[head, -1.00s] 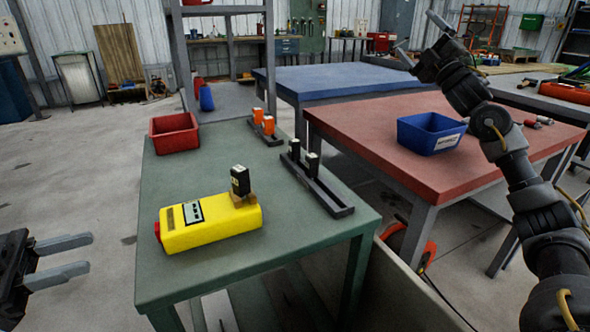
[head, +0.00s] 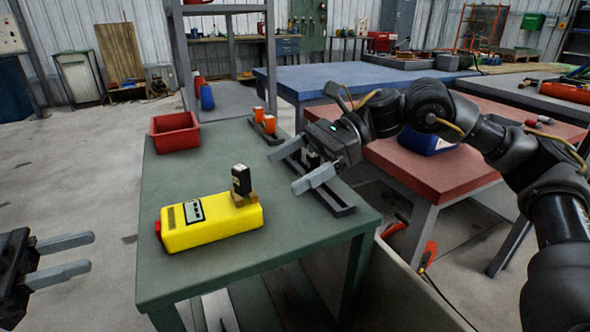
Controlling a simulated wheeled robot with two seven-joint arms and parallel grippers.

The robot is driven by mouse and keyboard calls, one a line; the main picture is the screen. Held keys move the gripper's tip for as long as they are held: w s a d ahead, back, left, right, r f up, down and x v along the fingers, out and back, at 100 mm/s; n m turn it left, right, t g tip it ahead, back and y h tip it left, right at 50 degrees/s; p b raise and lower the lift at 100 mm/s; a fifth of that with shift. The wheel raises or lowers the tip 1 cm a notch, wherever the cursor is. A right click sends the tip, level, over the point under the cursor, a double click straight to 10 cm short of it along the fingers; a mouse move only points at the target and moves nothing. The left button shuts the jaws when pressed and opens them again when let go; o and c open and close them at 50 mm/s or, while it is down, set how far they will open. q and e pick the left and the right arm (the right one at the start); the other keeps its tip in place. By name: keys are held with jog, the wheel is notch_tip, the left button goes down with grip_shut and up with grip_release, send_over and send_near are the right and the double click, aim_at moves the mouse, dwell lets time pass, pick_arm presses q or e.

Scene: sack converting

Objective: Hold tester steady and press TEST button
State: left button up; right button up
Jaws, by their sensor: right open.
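The yellow tester (head: 225,226) lies on the green table (head: 170,277). It has a small grey panel (head: 194,211) on its top and a red part (head: 158,230) at its left end; no TEST lettering is readable. A black block (head: 241,180) stands upright in a brown holder (head: 243,200) on the tester's right end. My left gripper (head: 90,252) is open and empty, left of the table and apart from the tester. My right gripper (head: 284,172) is open above the black rack, right of the tester and not touching it. It partly hides the rack.
A black rack (head: 335,203) holds dark blocks, and another rack behind holds orange blocks (head: 269,123). A red bin (head: 174,132) stands at the table's far left. A blue bin (head: 425,142) on the red table (head: 440,178) is partly hidden by my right arm.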

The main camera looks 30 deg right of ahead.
aim_at(240, 206)
jog(key=shift+s+f+n, duration=0.3)
jog(key=shift+s+f, duration=0.05)
jog(key=shift+s, duration=0.05)
jog(key=x, duration=1)
jog(key=shift+s+a+f, duration=0.1)
jog(key=shift+a+f, duration=0.15)
jog(key=shift+a, duration=0.1)
jog(key=shift+c, duration=0.4)
pick_arm(q)
jog(key=shift+c, duration=0.2)
pick_arm(e)
jog(key=c, duration=1.2)
pick_arm(q)
grip_shut()
